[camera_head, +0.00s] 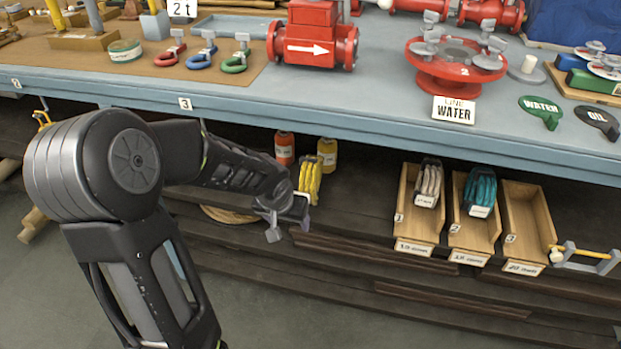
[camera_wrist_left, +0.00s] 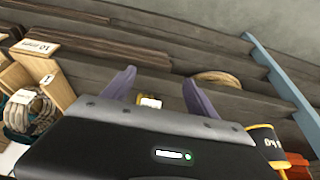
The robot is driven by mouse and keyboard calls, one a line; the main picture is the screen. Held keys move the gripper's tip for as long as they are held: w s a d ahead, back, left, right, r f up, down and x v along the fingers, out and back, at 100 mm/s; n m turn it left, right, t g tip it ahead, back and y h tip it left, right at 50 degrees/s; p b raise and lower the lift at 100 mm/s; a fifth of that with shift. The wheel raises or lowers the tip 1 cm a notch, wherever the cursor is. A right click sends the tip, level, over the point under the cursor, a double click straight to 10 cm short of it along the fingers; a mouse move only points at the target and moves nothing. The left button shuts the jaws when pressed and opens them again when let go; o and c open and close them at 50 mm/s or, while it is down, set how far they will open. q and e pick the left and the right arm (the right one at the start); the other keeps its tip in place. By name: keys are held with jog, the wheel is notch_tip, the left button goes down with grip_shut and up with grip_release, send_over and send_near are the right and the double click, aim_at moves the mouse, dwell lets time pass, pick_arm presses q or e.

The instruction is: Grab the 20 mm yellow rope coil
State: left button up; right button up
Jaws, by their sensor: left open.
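The yellow rope coil (camera_head: 309,181) stands on the dark lower shelf under the bench, just beyond my left gripper (camera_head: 288,226). My left gripper is open, with its fingers apart and pointing down. In the left wrist view a small piece of yellow with a white label, seemingly the coil (camera_wrist_left: 148,101), shows between the two fingers (camera_wrist_left: 159,80). The gripper's body hides most of it there. I cannot tell whether a finger touches the coil. My right gripper is not in view.
An orange bottle (camera_head: 285,150) and a yellow-orange bottle (camera_head: 327,154) stand behind the coil. To the right are wooden trays with a beige coil (camera_head: 428,186) and a teal coil (camera_head: 481,190); the right tray (camera_head: 529,215) is empty. The bench edge (camera_head: 350,120) overhangs the shelf.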

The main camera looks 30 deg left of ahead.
aim_at(302, 186)
pick_arm(q)
jog(key=shift+w, duration=0.1)
jog(key=w+a, duration=0.2)
jog(key=w, duration=0.4)
jog(key=shift+w+a+p, duration=0.15)
jog(key=shift+w+p, duration=0.15)
jog(key=shift+w, duration=0.05)
jog(key=w, duration=0.1)
jog(key=w+a, duration=0.1)
jog(key=w, duration=0.1)
jog(key=w+f, duration=0.1)
jog(key=w, duration=0.1)
jog(key=shift+a+f, duration=0.1)
jog(key=shift+a, duration=0.3)
grip_shut()
dwell(0.6)
